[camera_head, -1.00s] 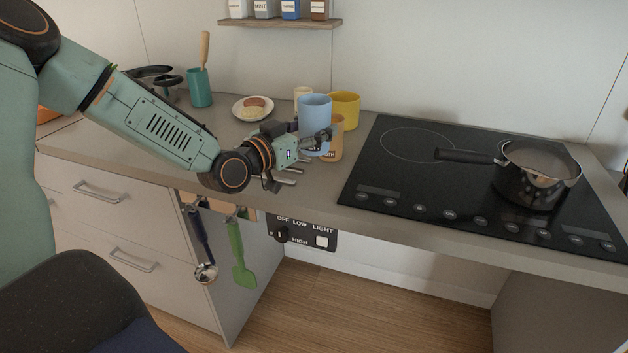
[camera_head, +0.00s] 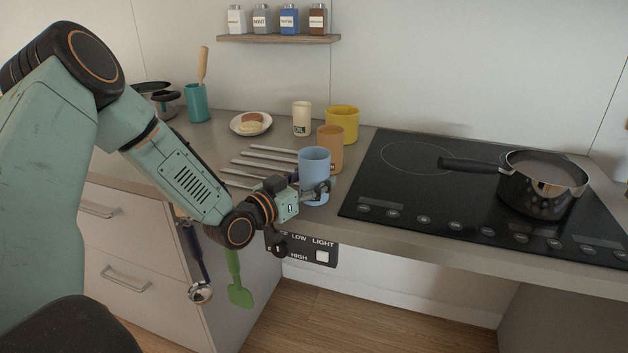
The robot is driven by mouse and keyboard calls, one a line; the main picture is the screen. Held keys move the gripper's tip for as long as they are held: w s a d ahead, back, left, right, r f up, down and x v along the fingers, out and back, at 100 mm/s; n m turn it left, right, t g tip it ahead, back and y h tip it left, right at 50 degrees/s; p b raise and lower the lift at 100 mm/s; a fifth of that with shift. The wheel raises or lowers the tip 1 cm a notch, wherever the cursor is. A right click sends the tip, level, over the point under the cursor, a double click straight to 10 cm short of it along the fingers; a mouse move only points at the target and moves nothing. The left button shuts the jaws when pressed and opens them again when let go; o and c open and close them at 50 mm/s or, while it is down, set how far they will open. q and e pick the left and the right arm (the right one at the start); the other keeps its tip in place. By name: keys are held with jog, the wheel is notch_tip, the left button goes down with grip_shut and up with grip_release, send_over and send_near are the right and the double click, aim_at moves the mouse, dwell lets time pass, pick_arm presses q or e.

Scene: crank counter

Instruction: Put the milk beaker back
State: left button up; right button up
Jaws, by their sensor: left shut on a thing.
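A light blue beaker (camera_head: 314,164) is at the front of the counter, left of the hob. My left gripper (camera_head: 318,190) is shut on its lower part from the left, and the beaker is upright. I cannot tell whether its base touches the counter; no label shows on its visible side. Behind it stand an orange beaker (camera_head: 331,142), a yellow beaker (camera_head: 343,122) and a cream beaker marked OIL (camera_head: 302,118). My right gripper is not in view.
Metal bars (camera_head: 262,160) lie on the counter (camera_head: 220,128) left of the beakers. Behind are a plate of food (camera_head: 239,128) and a teal utensil pot (camera_head: 197,102). A black hob (camera_head: 430,190) with a saucepan (camera_head: 540,182) lies right. A spice shelf (camera_head: 280,39) hangs above.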

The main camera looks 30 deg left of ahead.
pick_arm(q)
jog(key=shift+s+a+f, duration=0.1)
jog(key=shift+s+f, duration=0.05)
jog(key=shift+s, duration=0.1)
jog(key=o, duration=1.1)
jog(key=shift+a, duration=0.1)
jog(key=o, duration=0.4)
jog(key=shift+w+f, duration=0.1)
jog(key=shift+w, duration=0.15)
jog(key=shift+s, duration=0.1)
jog(key=shift+s, duration=0.1)
